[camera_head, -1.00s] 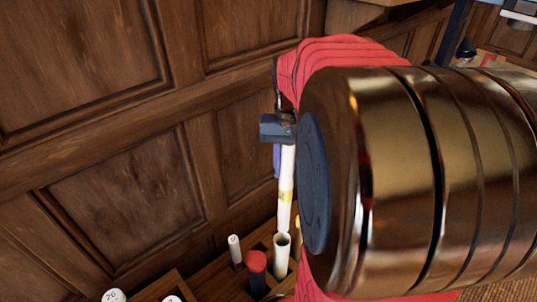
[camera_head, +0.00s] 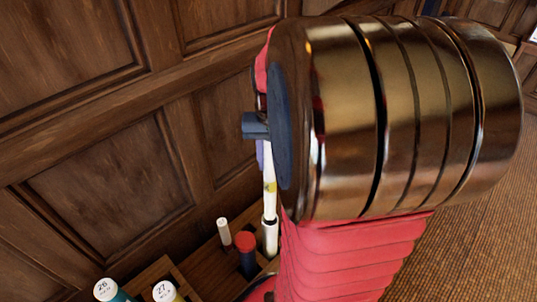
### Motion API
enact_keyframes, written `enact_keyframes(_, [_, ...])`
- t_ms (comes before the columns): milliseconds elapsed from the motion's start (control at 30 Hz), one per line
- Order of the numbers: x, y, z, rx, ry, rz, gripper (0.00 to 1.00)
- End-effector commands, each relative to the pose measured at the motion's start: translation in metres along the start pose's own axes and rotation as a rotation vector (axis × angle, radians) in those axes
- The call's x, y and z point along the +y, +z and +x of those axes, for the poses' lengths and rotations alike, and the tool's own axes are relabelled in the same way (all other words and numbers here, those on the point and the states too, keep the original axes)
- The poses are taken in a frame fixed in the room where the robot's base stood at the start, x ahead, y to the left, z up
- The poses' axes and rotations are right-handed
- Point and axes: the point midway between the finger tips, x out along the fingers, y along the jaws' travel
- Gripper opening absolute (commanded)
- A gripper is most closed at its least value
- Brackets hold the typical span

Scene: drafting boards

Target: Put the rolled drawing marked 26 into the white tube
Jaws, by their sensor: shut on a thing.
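My gripper (camera_head: 257,125) is partly hidden behind my own arm. It is shut on a white rolled drawing (camera_head: 269,202) with a yellow band, which hangs nearly upright below it. No number shows on this roll. The white tube (camera_head: 270,238) stands upright in the wooden rack, directly below the held roll. The roll's lower end meets the tube's mouth in the picture; I cannot tell how far inside it is. A roll with a white end marked 26 (camera_head: 106,289) and a teal side stands at the lower left, apart from my gripper.
A white-ended roll marked 27 (camera_head: 163,291) stands beside the one marked 26. A panelled wooden wall (camera_head: 105,190) is close behind the rack.

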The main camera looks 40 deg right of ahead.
Motion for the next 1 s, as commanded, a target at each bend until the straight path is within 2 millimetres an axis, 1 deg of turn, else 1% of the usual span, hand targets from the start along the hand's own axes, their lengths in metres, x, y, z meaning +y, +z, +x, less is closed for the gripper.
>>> enact_keyframes(1000, [0.000,0.000,0.057,-0.002,0.000,-0.001,0.00])
